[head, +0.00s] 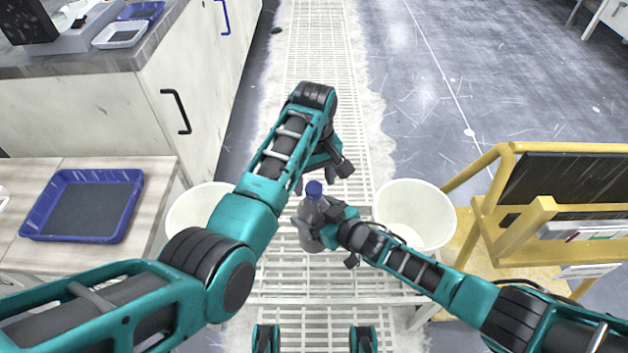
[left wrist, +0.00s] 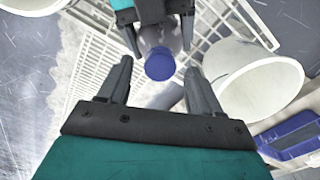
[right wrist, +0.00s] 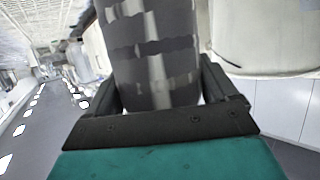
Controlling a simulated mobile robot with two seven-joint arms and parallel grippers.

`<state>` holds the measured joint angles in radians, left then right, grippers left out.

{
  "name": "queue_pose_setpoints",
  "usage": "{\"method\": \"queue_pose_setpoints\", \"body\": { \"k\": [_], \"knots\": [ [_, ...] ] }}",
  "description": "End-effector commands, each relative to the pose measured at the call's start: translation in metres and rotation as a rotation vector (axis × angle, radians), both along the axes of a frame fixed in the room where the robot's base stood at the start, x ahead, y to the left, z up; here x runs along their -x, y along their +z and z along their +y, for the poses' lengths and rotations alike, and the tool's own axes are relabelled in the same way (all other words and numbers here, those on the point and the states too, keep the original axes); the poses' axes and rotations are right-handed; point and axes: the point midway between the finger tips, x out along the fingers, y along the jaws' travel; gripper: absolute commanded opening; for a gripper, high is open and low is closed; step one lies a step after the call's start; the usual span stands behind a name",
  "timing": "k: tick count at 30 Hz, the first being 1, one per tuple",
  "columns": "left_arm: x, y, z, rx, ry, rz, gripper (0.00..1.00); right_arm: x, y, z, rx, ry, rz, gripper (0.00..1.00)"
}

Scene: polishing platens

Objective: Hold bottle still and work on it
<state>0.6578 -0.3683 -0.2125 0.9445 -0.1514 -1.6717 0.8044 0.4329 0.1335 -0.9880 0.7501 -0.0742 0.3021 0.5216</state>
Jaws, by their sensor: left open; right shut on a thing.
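The bottle (head: 309,212) is dark grey with a blue cap (head: 314,188) and stands in the middle of the head view. My right gripper (head: 322,222) is shut on its body. In the right wrist view the bottle's grey banded body (right wrist: 155,55) fills the space between the fingers. My left gripper (head: 322,180) is open, above and close to the cap. In the left wrist view the blue cap (left wrist: 160,64) lies beyond and between the open fingertips, apart from them. The bottle's lower part is partly hidden by my right gripper in the head view.
A white bin (head: 415,212) stands right of the bottle and another white bin (head: 190,210) left, partly behind my left arm. A white grated surface (head: 320,285) lies beneath. A blue tray (head: 82,205) sits on the left table. A yellow cart (head: 500,215) stands right.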

Motion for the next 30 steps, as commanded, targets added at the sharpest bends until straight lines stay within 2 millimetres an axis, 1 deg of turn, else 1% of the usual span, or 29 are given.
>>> {"method": "queue_pose_setpoints", "body": {
  "k": [1, 3, 6, 8, 9, 11, 14, 17, 24, 27, 30],
  "knots": [
    [-0.001, 0.009, -0.001, 0.002, 0.0, -0.004, 0.64, 0.0, 0.0, 0.0, 0.001, 0.0, 0.001, 0.01],
    [-0.001, 0.018, -0.001, 0.002, 0.0, -0.004, 0.64, 0.0, -0.001, 0.0, 0.001, 0.0, 0.001, 0.01],
    [0.0, 0.028, 0.0, 0.002, 0.0, -0.003, 0.64, 0.0, -0.001, 0.0, 0.001, 0.0, 0.001, 0.01],
    [0.0, 0.032, 0.0, 0.001, 0.0, -0.002, 0.64, 0.0, -0.001, 0.0, 0.001, 0.0, 0.001, 0.01],
    [0.0, 0.033, 0.0, 0.001, -0.001, -0.002, 0.61, 0.0, -0.001, 0.0, 0.001, 0.0, 0.001, 0.01],
    [0.0, 0.034, 0.0, 0.001, -0.011, -0.002, 0.61, 0.0, -0.001, 0.0, 0.001, 0.0, 0.001, 0.01],
    [-0.002, 0.037, 0.0, 0.003, -0.075, -0.007, 0.61, 0.0, 0.0, 0.0, 0.001, 0.0, 0.001, 0.01],
    [-0.004, 0.043, 0.0, 0.002, -0.214, -0.015, 0.61, 0.0, 0.0, 0.0, 0.001, 0.0, 0.001, 0.01],
    [-0.007, 0.059, 0.0, -0.001, -0.714, -0.024, 0.61, 0.0, 0.0, 0.0, 0.001, 0.0, 0.001, 0.01],
    [-0.005, 0.063, -0.001, -0.002, -0.902, -0.019, 0.61, 0.0, 0.0, 0.0, 0.001, 0.0, 0.001, 0.01],
    [-0.003, 0.066, 0.0, -0.003, -1.049, -0.012, 0.61, 0.0, -0.001, 0.0, 0.001, 0.0, 0.001, 0.01]
  ]
}}
